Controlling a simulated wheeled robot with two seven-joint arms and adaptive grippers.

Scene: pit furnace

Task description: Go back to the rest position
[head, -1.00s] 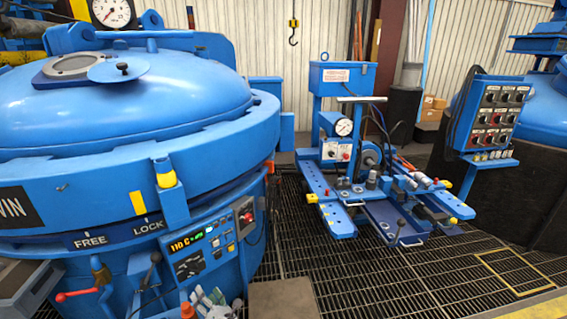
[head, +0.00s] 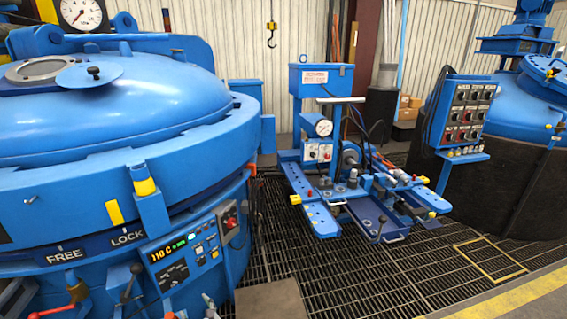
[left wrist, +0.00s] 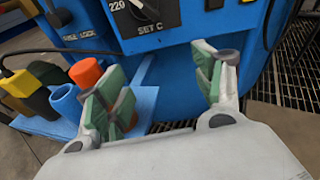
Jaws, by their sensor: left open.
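My left gripper (left wrist: 162,88) is open and empty in the left wrist view, with green pads on its two fingers. It is in front of a blue face below a black dial plate (left wrist: 143,17). An orange cylinder (left wrist: 86,73) and a blue tube (left wrist: 66,101) on a blue shelf (left wrist: 147,104) show beside and behind its left finger. In the head view, at most a small tip of this gripper may show at the bottom edge. My right gripper is in neither view.
The blue furnace (head: 110,120) fills the left, its lid closed. Its control panel (head: 186,252) reads about 110 C. A blue wheeled rig (head: 322,215) stands mid-right, and a switch box (head: 466,112) farther right. Open floor grating (head: 350,285) lies in front.

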